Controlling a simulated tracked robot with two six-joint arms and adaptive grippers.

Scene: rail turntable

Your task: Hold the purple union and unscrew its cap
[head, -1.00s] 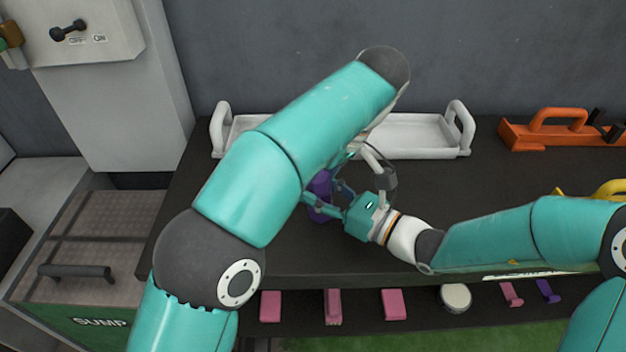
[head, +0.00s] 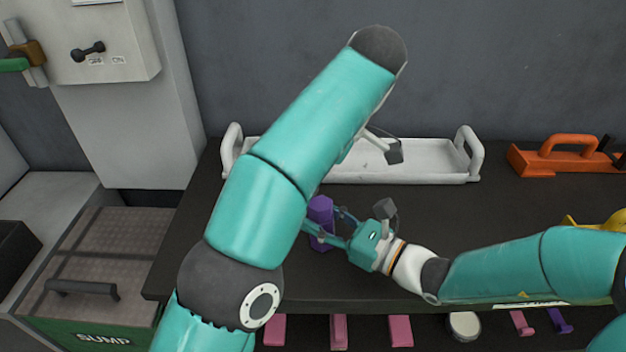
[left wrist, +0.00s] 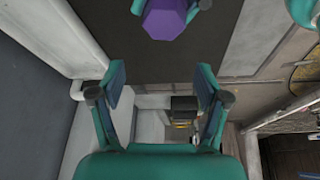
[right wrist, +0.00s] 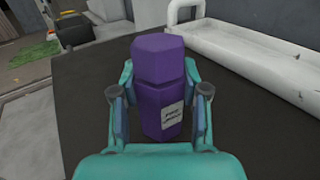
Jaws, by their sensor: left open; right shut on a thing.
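The purple union (head: 321,212) stands upright on the dark bench, partly behind my left arm in the head view. In the right wrist view its labelled lower body (right wrist: 165,110) is between the fingers and its hexagonal cap (right wrist: 158,58) sits on top. My right gripper (head: 318,236) is shut on the body below the cap. My left gripper (left wrist: 162,85) is open and empty, apart from the union. In the left wrist view the cap top (left wrist: 167,20) shows at the upper edge, beyond the fingertips.
A white tray (head: 425,178) with raised handles lies at the back of the bench. An orange holder (head: 560,160) and a yellow item (head: 600,222) are at the right. Several pink pieces hang below the front edge. The bench between tray and right arm is clear.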

